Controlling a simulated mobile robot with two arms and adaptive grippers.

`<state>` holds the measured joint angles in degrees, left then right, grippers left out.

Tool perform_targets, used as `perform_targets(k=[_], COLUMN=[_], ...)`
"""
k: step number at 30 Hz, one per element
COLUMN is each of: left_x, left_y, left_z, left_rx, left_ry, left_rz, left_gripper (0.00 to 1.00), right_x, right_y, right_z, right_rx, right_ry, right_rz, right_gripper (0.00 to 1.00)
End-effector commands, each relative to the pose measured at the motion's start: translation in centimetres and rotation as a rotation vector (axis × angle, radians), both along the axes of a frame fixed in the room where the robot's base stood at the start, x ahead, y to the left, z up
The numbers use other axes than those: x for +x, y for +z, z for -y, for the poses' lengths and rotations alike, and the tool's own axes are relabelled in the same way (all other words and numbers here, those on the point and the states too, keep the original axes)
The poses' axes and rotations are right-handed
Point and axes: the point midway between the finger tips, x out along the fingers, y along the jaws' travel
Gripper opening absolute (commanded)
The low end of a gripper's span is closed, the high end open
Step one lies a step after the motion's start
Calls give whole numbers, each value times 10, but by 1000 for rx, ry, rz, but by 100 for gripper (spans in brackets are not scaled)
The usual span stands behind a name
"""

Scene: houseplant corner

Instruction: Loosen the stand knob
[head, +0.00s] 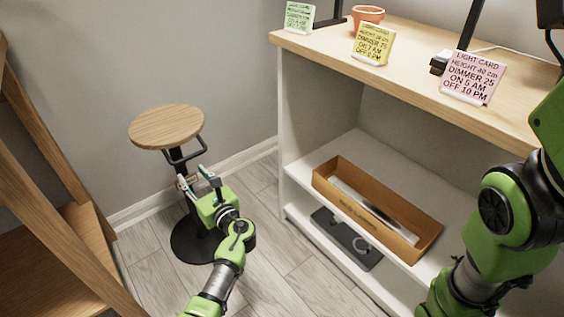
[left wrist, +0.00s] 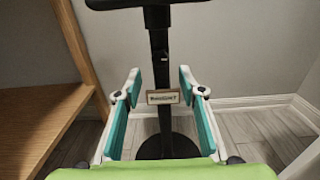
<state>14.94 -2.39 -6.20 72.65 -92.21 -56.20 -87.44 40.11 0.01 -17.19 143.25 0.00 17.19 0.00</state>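The stand (head: 166,127) has a round wooden top, a black post and a round black base, and stands upright on the floor at the left of the head view. In the left wrist view its black post (left wrist: 160,60) runs down the middle, with a small lettered tag (left wrist: 163,97) on it. I cannot make out the knob clearly in either view. My left gripper (head: 198,181) is beside the post below the top. In the left wrist view its teal-padded fingers (left wrist: 159,86) are apart, either side of the tag, with nothing gripped. My right gripper is out of view.
A wooden rack (head: 62,150) stands close at left. A white shelf unit (head: 296,160) at right holds an orange-brown box (head: 326,177) and a dark tray (head: 330,221). Cards and a terracotta pot (head: 367,15) are on its top. Bare floor (head: 270,240) lies between.

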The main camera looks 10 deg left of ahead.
Motion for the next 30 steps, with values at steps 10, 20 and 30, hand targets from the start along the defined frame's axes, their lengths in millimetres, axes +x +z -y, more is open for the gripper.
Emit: perform_targets(k=[10,20,30], left_x=[-43,-14,-9], left_y=[0,-10,15], left_z=[53,110,172], left_rx=[-20,-499,-895], left_ry=[-14,-313,-543], left_rz=[8,230,406], left_gripper=[37,37,37], right_x=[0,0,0], right_y=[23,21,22], right_z=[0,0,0], right_rx=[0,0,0], right_ry=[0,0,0], right_rz=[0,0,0], right_gripper=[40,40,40])
